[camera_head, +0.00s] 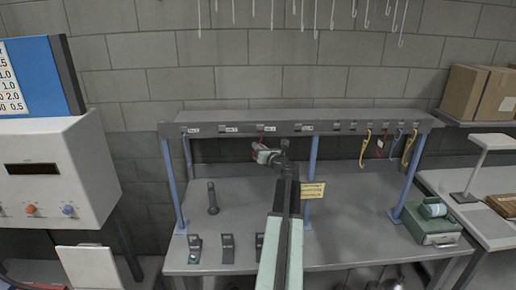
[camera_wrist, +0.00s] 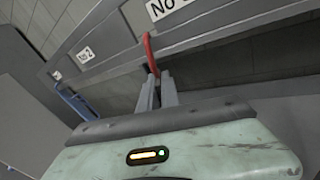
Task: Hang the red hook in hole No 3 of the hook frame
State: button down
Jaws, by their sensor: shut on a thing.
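The hook frame (camera_head: 345,128) is a grey bar on blue posts above a grey bench, with white number labels along its left half. My gripper (camera_head: 259,152) is in front of the bar, a little below the third label (camera_head: 270,128). In the wrist view my gripper (camera_wrist: 157,90) is shut on the red hook (camera_wrist: 151,53). The hook stands up from the fingertips, its bent top against the bar just below a partly cut-off "No" label (camera_wrist: 165,8). I cannot tell if its tip is in a hole. The fingers hide its lower part.
A blue hook (camera_head: 187,149) hangs at the bar's left end. Yellow hooks (camera_head: 365,149) and other hooks hang at its right end. A dark upright peg (camera_head: 212,198) and small stands (camera_head: 228,247) are on the bench. A yellow sign (camera_head: 312,190) is right of my arm.

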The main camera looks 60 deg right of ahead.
jog(key=c, duration=1.5)
grip_release()
jog(key=shift+s, duration=0.1)
jog(key=v, duration=0.7)
jog(key=shift+s+a, duration=0.2)
jog(key=shift+s, duration=0.15)
